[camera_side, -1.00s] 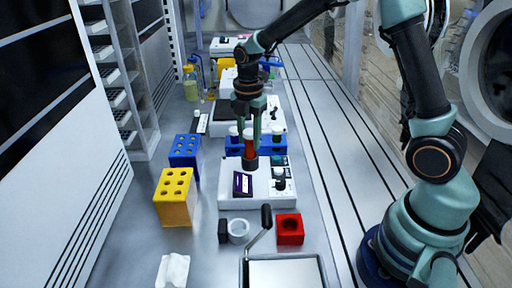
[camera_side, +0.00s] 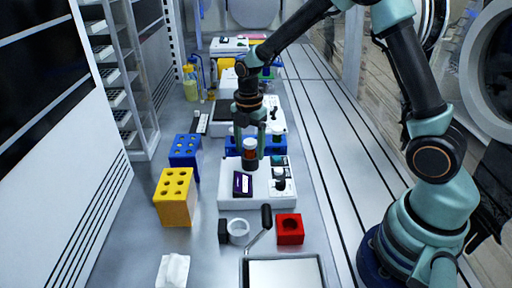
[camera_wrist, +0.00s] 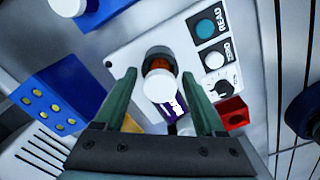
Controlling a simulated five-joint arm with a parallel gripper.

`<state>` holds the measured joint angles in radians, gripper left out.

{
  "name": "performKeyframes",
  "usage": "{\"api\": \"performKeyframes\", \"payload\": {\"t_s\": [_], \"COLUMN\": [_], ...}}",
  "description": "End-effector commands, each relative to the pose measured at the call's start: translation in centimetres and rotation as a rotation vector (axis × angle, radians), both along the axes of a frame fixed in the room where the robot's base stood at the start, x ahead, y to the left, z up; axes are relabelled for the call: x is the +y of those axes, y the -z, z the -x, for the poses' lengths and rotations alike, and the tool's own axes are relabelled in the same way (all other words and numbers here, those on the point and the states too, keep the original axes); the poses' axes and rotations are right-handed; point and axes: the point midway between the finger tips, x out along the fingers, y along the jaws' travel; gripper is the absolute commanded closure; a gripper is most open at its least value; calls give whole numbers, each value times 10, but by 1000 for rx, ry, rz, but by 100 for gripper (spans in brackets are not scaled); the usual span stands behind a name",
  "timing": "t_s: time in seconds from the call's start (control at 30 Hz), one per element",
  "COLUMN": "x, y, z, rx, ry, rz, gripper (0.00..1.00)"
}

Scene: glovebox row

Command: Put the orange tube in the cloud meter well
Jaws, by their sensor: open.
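The orange tube (camera_side: 249,155) with a white cap stands upright in the dark round well (camera_side: 250,166) of the white cloud meter (camera_side: 230,190). In the wrist view the tube's white cap (camera_wrist: 160,89) faces me, with its orange body partly hidden below it inside the black collar. The meter's panel with READ and ZERO buttons (camera_wrist: 208,25) and a knob lies beside the well. My gripper (camera_side: 249,150) is open, its two fingers on either side of the tube, apparently clear of it; they also show in the wrist view (camera_wrist: 159,76). The tube's lower end is hidden.
A yellow rack (camera_side: 174,198) and another blue rack (camera_side: 184,148) stand to the left. A red block (camera_side: 290,229), a white ring (camera_side: 238,231) and a tray (camera_side: 285,272) are in front.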

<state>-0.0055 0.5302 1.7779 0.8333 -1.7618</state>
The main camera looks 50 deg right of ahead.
Motion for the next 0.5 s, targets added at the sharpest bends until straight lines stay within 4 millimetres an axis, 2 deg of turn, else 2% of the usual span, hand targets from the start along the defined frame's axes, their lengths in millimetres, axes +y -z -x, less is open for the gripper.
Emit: {"api": "performKeyframes", "payload": {"t_s": [0.17,0.5], "x": [0,0], "y": [-11,-77], "z": [-1,-2], "rx": [-4,-7], "ry": [0,0], "rz": [0,0], "gripper": [28,28]}}
